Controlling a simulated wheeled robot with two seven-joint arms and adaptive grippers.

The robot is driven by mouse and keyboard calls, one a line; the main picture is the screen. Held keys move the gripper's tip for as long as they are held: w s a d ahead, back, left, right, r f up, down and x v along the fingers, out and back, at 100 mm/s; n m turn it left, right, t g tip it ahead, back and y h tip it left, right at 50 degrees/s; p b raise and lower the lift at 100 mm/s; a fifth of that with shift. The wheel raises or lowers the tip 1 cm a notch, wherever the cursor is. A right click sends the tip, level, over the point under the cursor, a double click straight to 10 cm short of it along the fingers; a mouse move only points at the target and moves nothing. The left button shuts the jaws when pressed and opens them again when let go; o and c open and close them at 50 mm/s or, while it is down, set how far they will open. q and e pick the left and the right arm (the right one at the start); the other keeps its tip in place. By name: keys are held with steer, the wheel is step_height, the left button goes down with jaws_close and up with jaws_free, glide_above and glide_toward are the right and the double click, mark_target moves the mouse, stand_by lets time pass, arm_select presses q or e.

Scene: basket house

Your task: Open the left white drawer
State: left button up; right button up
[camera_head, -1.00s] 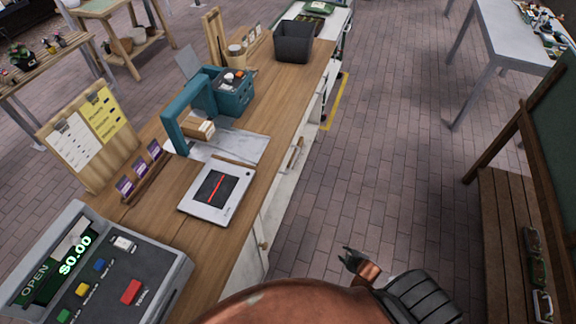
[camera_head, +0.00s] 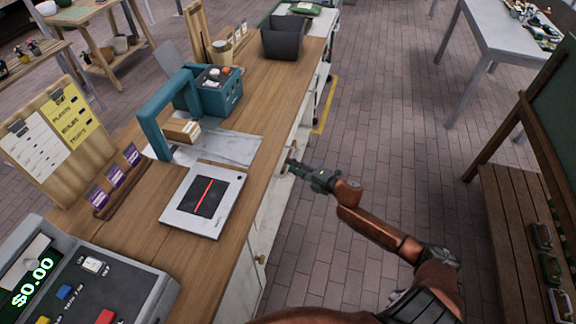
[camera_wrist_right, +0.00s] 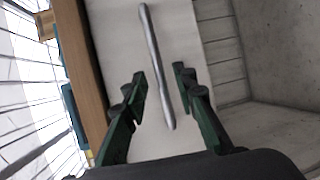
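The white drawer front (camera_wrist_right: 105,25) fills the middle of the right wrist view, under the wooden counter edge. It carries a long silver bar handle (camera_wrist_right: 152,60). My right gripper (camera_wrist_right: 159,74) is open, with one dark green finger on each side of the handle; the bar lies between them, and I cannot tell whether either finger touches it. In the head view my right gripper (camera_head: 293,166) reaches the counter's front from the right and hides much of the handle and drawer front. The drawer seems shut. My left gripper is not in view.
The wooden counter (camera_head: 150,222) holds a white tablet (camera_head: 202,198), a teal crate (camera_head: 218,97), a black bin (camera_head: 283,40) and a cash register (camera_head: 90,275). A lower cabinet knob (camera_head: 260,259) sits below left. Brick floor (camera_head: 385,115) is clear right of the counter.

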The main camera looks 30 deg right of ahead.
steer(key=shift+x, duration=1.2)
steer(key=shift+c, duration=0.6)
jaws_close()
